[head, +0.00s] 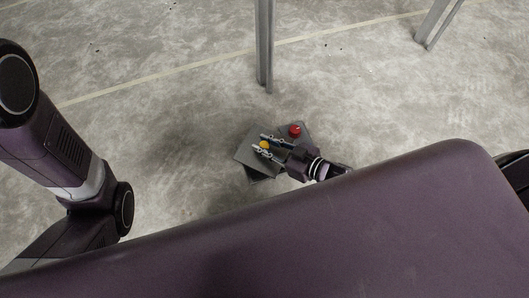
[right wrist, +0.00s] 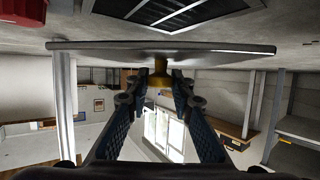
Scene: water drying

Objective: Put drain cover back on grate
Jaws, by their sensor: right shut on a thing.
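The drain cover (head: 246,151) is a flat grey plate with a yellow knob (head: 264,145). My right gripper (head: 262,143) is shut on this knob in the head view. In the right wrist view the cover (right wrist: 100,46) shows nearly edge-on, and the knob (right wrist: 160,76) sits between the fingertips (right wrist: 160,82). The dark slatted grate (right wrist: 170,14) lies in the floor beyond the plate, and the plate appears apart from it. In the head view the cover and gripper hide most of what is beneath. My left gripper is out of view.
A red object (head: 295,130) stands on the floor area just right of the cover. A metal post (head: 264,45) rises behind it, and another post (head: 435,22) stands at the upper right. The concrete floor (head: 160,130) to the left is clear.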

